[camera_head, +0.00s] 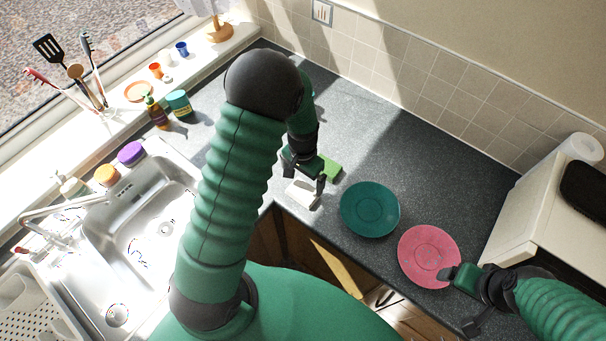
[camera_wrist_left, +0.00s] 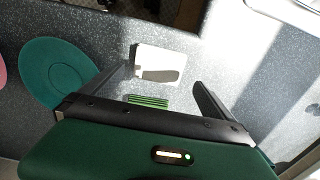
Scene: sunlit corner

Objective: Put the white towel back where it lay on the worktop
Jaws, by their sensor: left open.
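The white towel (camera_head: 302,193) lies flat near the front edge of the dark worktop, partly behind my left gripper. The left wrist view shows it as a small white square (camera_wrist_left: 158,56) with a dark grey patch on its lower part. My left gripper (camera_head: 304,178) is open above the towel.
A green sponge (camera_head: 330,167) lies beside the towel. A teal plate (camera_head: 370,209) and the pink plate (camera_head: 429,255) are to the right. The sink (camera_head: 140,222) is at left, bottles (camera_head: 157,112) behind it. Worktop behind the plates is clear.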

